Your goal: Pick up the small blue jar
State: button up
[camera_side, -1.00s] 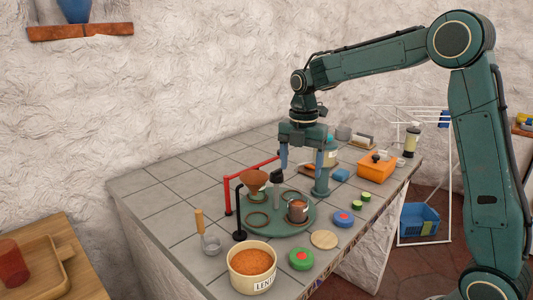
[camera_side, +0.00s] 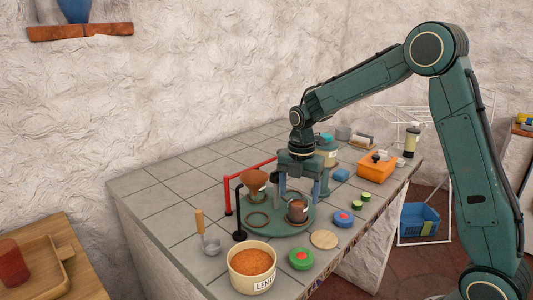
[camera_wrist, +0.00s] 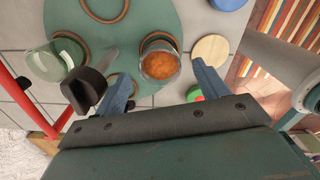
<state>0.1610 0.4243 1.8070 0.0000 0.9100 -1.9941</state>
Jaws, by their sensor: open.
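No small jar that is plainly blue shows. A small glass jar (camera_side: 297,210) with orange-brown contents stands on the green turntable (camera_side: 272,224); it also shows in the wrist view (camera_wrist: 160,62). My gripper (camera_side: 303,192) is open and low over the turntable, pointing down. In the wrist view, the jar lies ahead of and between my two blue fingertips (camera_wrist: 161,78), with nothing gripped. I cannot tell how far the fingers are above it. A round blue lid or disc with a red middle (camera_side: 343,218) lies right of the turntable.
A black-topped post (camera_wrist: 88,88) and a clear glass vessel (camera_wrist: 52,60) are close to my left finger. The counter's left side is clear.

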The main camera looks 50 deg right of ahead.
aim_at(298, 200)
jog(key=shift+f, duration=1.75)
jog(key=c, duration=1.2)
jog(key=shift+o, duration=0.2)
jog(key=shift+r, duration=0.2)
notch_tip(298, 200, up, 20)
jog(key=shift+f, duration=0.15)
